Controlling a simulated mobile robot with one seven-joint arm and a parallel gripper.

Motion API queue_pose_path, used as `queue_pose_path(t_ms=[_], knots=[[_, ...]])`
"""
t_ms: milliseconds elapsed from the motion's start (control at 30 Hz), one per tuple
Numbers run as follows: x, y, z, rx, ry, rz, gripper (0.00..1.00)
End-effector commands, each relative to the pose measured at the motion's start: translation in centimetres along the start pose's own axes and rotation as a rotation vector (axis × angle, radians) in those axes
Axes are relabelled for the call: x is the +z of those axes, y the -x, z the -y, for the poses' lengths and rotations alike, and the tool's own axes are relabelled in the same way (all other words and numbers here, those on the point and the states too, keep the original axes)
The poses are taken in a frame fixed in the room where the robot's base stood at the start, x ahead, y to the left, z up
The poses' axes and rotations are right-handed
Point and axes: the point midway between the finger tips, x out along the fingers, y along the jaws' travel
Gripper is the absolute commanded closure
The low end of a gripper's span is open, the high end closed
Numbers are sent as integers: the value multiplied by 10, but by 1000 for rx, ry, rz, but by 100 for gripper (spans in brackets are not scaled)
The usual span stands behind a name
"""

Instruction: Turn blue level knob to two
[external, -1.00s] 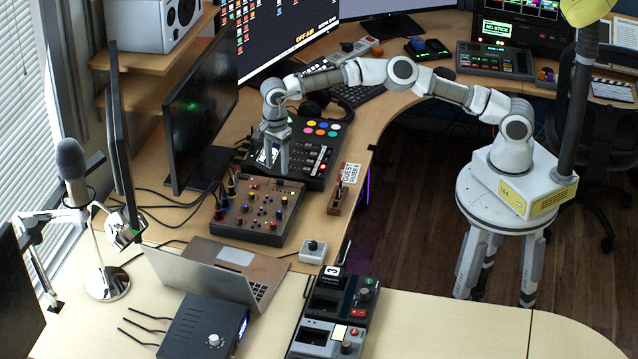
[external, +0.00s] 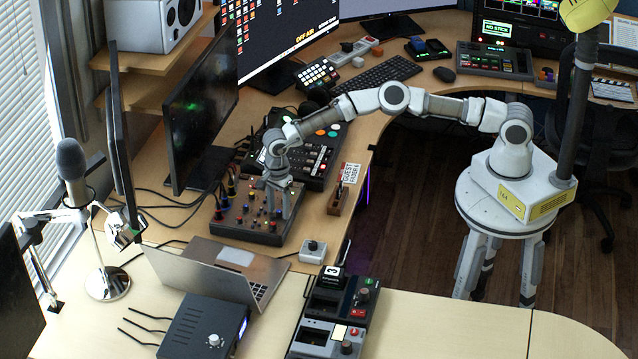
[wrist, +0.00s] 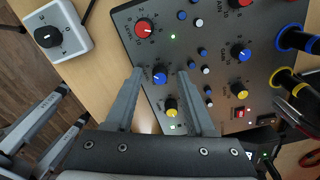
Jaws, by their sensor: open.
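The dark knob panel (external: 245,233) lies on the desk with red, blue and yellow knobs; it fills much of the wrist view (wrist: 215,18). My gripper (external: 278,214) points down over its right part. In the wrist view my gripper (wrist: 160,72) is open, with one finger on each side of a blue knob (wrist: 160,75) that has a white pointer and a small printed scale. I cannot tell whether the fingers touch it. A second blue knob (wrist: 239,52) sits further right. The scale numbers are too small to read, and the knob is hidden in the external view.
A red knob (wrist: 145,27) and a yellow knob (wrist: 171,107) are close to the fingers. Blue and yellow cable plugs (wrist: 297,40) stand at the panel's far side. A grey box with a black knob (external: 313,250) and an open laptop (external: 215,268) are nearby.

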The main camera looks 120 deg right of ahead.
Motion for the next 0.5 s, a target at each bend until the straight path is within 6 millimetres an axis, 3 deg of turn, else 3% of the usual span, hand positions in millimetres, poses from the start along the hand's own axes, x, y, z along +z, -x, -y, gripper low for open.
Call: queue_pose_path(t_ms=[200,500], knots=[[0,0,0,0,0,0,45],[0,0,0,0,0,0,100]])
